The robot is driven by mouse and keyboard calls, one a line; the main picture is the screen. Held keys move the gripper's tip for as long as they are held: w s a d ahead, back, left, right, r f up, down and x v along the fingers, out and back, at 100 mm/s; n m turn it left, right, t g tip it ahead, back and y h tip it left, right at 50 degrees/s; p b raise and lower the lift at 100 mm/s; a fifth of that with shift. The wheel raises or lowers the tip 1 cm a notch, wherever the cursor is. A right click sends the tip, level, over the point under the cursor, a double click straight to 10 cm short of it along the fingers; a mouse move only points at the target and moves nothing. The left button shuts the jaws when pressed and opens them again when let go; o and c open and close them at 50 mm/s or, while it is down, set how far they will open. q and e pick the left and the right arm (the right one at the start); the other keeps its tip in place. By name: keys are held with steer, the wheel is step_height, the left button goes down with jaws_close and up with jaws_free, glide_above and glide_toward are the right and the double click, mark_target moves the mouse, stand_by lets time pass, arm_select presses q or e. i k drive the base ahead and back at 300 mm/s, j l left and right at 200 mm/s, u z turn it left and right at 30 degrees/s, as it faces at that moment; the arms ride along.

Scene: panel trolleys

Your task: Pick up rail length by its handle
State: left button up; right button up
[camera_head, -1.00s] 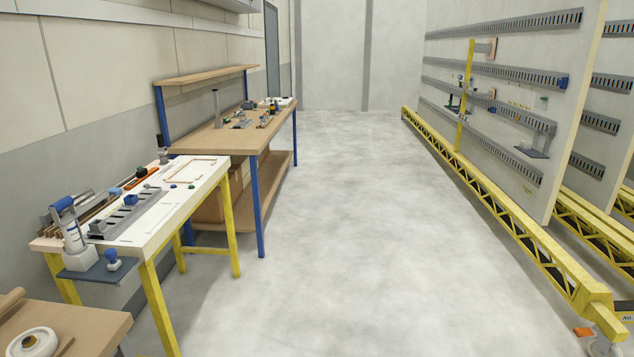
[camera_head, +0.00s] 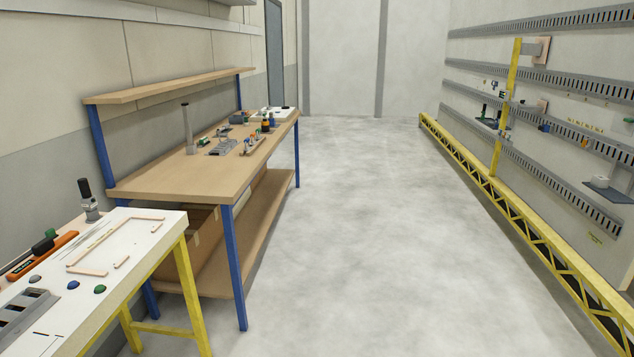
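A grey slotted rail length (camera_head: 22,312) lies on the white-topped table at the lower left. The left edge of the picture cuts it off, and no handle on it can be made out. A smaller grey ridged piece (camera_head: 222,147) lies on the wooden workbench; I cannot tell whether it is also a rail piece. Neither of my grippers is in view.
The white-topped table (camera_head: 125,280) with yellow legs holds an orange tool (camera_head: 42,256) and small coloured knobs. The wooden workbench (camera_head: 160,176) stands beyond it. Panels with a yellow truss base (camera_head: 530,232) line the right side. The floor (camera_head: 350,230) between is clear.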

mark_target(223, 148)
steer(key=i, duration=2.3)
steer(key=i+u, duration=0.1)
steer(key=i, duration=0.45)
steer(key=i+l+u, duration=0.1)
steer(key=i, duration=0.4)
steer(key=i+l+u, duration=0.1)
steer(key=i, duration=0.45)
steer(key=i+l+u, duration=0.1)
steer(key=i, duration=0.4)
steer(key=l, duration=0.1)
